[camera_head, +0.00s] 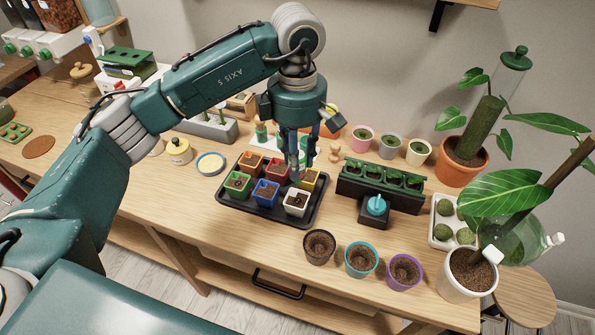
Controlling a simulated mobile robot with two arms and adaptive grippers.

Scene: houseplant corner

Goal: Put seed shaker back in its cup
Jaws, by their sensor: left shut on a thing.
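My left gripper (299,152) points down over the back right of a black tray (263,218) of small coloured pots. It is shut on a slim greyish thing, mostly hidden by the fingers, which seems to be the seed shaker. Its lower end is close above the pots; I cannot tell whether it touches them. The shaker's cup is not clear. My right gripper is not in view.
Several soil-filled pots, including a turquoise one (361,261), stand near the front edge. A dark planter (380,188) and a teal-topped dark block (376,207) are right of the tray. Large potted plants crowd the right end. The table's front left is clear.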

